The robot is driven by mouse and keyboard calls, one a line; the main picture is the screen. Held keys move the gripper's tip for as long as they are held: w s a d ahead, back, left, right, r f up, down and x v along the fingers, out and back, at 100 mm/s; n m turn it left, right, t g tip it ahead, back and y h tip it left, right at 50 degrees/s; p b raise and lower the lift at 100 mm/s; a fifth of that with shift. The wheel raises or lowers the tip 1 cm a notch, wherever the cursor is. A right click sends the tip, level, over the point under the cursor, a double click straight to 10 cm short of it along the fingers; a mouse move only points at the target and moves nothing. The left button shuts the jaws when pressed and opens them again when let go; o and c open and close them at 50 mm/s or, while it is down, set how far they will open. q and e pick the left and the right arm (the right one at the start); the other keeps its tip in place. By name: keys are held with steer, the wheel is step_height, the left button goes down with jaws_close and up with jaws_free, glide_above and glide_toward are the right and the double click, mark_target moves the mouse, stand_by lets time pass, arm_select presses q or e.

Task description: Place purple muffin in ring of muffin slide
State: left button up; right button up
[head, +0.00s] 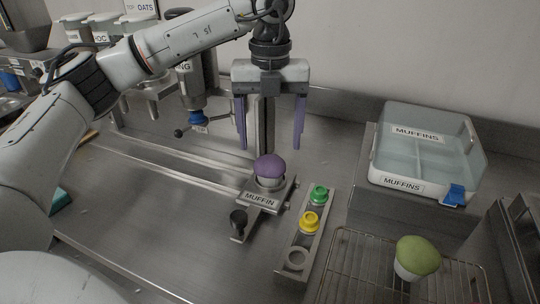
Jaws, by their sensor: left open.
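The purple muffin (270,168) sits upright at the ring on the muffin slide (259,197), which carries a MUFFIN label. The ring is mostly hidden under the muffin, so I cannot tell how deep it sits. My left gripper (270,146) is open above and behind the muffin, with its purple fingers pointing down on either side and apart from it. My right gripper is not in view.
Right of the slide, a strip (297,262) holds a green button (319,194) and a yellow button (309,222). A green muffin (416,256) stands on a wire rack (345,268). A clear MUFFINS box (480,165) stands behind it. The counter at left is mostly clear.

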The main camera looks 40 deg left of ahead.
mark_target(270, 159)
arm_select(q)
steer(key=shift+r, duration=2.3)
